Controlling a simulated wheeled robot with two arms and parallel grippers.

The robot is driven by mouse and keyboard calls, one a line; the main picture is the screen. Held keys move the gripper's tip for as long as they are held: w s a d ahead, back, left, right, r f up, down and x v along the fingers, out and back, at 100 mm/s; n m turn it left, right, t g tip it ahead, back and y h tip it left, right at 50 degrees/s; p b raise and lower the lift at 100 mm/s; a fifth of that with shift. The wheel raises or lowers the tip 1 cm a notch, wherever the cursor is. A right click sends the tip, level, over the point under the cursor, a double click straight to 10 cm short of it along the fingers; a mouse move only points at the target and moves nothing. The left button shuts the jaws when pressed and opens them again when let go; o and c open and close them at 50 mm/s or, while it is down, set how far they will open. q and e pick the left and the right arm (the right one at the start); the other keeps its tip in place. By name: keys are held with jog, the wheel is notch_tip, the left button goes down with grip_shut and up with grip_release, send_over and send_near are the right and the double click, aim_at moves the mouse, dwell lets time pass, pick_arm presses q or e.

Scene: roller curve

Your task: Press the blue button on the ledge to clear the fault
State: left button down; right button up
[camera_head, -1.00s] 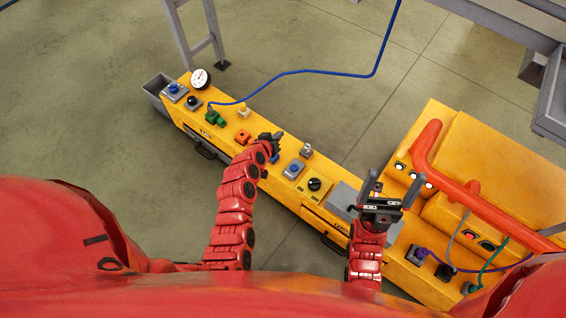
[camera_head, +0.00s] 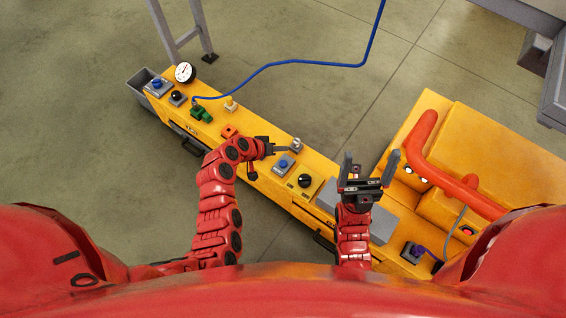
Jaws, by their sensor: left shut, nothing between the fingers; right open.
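The yellow ledge (camera_head: 214,142) runs diagonally from upper left to lower right. A blue button (camera_head: 283,163) on a grey box sits near its middle. A second blue button (camera_head: 157,84) on a grey box sits at its far left end. My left gripper (camera_head: 287,150) is shut and empty. It points right, just above the middle blue button in the picture; whether it touches anything I cannot tell. My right gripper (camera_head: 370,168) is open and empty, over the grey plate on the ledge further right.
Near the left gripper are a grey switch (camera_head: 296,145), a black knob (camera_head: 304,181) on a yellow box and an orange block (camera_head: 229,131). A gauge (camera_head: 185,72) and a green connector (camera_head: 201,114) with a blue hose stand further left. A yellow machine with a red pipe (camera_head: 425,150) is at right.

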pick_arm(q)
jog(key=b, duration=0.6)
send_over(281, 160)
jog(key=s, duration=0.3)
jog(key=shift+w+f, duration=0.1)
jog(key=shift+f, duration=4.15)
jog(key=shift+f+b, duration=0.45)
jog(key=shift+f+b, duration=0.4)
jog(key=shift+f, duration=0.05)
jog(key=shift+r, duration=0.2)
jog(key=shift+r+p, duration=0.55)
jog(key=shift+r, duration=0.15)
